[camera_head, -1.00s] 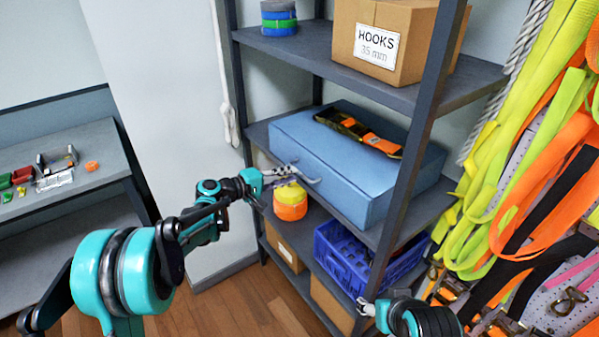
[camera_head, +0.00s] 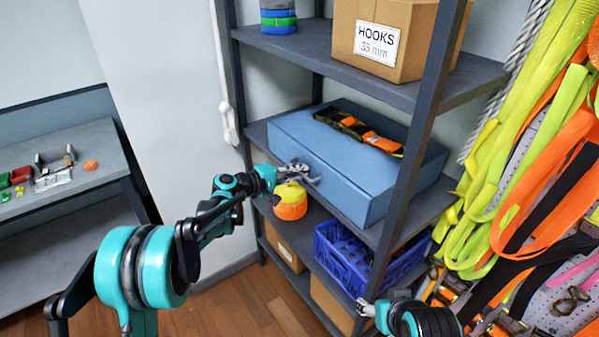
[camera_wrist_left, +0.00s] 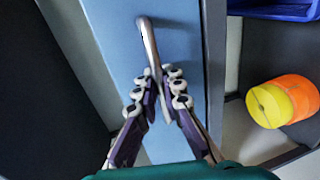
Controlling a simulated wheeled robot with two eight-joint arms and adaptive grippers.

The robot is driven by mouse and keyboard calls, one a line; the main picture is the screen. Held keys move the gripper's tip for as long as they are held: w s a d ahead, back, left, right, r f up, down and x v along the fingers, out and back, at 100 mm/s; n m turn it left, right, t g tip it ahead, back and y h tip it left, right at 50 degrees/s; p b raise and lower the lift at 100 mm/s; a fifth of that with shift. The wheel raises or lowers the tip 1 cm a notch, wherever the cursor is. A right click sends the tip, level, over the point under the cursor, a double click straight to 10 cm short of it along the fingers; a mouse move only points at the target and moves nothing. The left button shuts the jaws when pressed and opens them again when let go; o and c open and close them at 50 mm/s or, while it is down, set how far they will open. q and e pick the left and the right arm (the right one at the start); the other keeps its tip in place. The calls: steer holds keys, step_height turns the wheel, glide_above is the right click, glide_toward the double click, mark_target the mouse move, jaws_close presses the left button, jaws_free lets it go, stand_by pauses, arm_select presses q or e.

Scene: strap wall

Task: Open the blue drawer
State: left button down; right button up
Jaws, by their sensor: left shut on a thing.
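The blue drawer (camera_head: 345,180) is a wide blue box on the middle shelf, its front facing me. Its front also shows in the left wrist view (camera_wrist_left: 110,40). Its pale bar handle (camera_wrist_left: 149,45) stands out from the front. My left gripper (camera_head: 299,173) is at the handle. In the left wrist view its jointed fingers (camera_wrist_left: 160,88) are closed around one end of the handle. In the head view the gripper hides most of the handle. My right gripper (camera_head: 366,307) is low, in front of the blue crate; its jaws are too small to read.
Black and orange straps (camera_head: 362,132) lie on top of the drawer. A yellow and orange roll (camera_head: 291,201) sits just below my left gripper. A shelf post (camera_head: 408,170) stands at the drawer's right. A blue crate (camera_head: 345,262) is below. Straps (camera_head: 545,190) hang at right.

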arm_select(q)
steer(key=f+v, duration=0.3)
steer(key=v, duration=1.1)
steer(key=a+f+v, duration=0.1)
steer(key=f+v, duration=0.1)
steer(key=v, duration=1.2)
steer(key=shift+s+f+b, duration=0.35)
steer(key=shift+f+b, duration=0.05)
steer(key=shift+f, duration=0.05)
steer(key=c, duration=1.9)
jaws_free()
steer(key=shift+a, duration=0.1)
steer(key=v, duration=1.2)
